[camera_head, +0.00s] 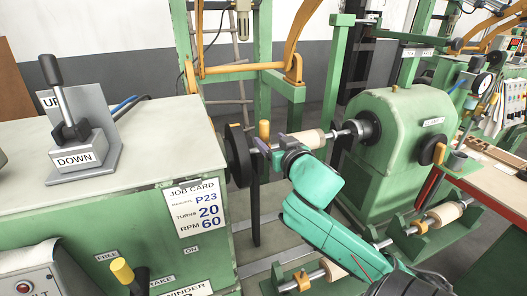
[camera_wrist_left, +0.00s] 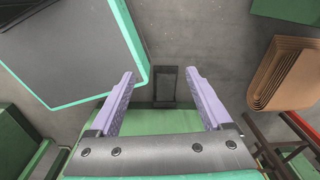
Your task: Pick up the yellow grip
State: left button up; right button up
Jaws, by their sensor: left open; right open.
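A small upright yellow grip (camera_head: 264,130) stands beside the dark round faceplate (camera_head: 238,155) of the green winder. My right gripper (camera_head: 262,147) is at the lower part of this grip, its purple fingers partly hidden by the teal wrist. It is open; I cannot tell whether the grip is between the fingers. Another yellow knob (camera_head: 122,270) is on a lever at the lower left. My left gripper (camera_wrist_left: 166,90) is open and empty in the left wrist view and is outside the head view.
A pale wooden roller (camera_head: 307,139) on a metal shaft lies just right of the grip, running to the green tailstock (camera_head: 405,125). A grey lever box (camera_head: 80,155) stands on the winder top. Brown stacked sheets (camera_wrist_left: 287,75) show in the left wrist view.

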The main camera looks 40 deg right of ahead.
aim_at(261, 130)
jog(key=w+p, duration=0.2)
jog(key=shift+w+d+r, duration=0.15)
jog(key=shift+w+d, duration=0.25)
jog(key=p+x, duration=0.1)
jog(key=x, duration=0.3)
jog(key=shift+w+p, duration=0.2)
jog(key=shift+p, duration=0.1)
jog(key=shift+w, duration=0.2)
jog(key=shift+s, duration=0.15)
jog(key=c, duration=0.7)
pick_arm(q)
jog(key=shift+w+r, duration=0.7)
jog(key=shift+r, duration=0.15)
pick_arm(e)
grip_shut()
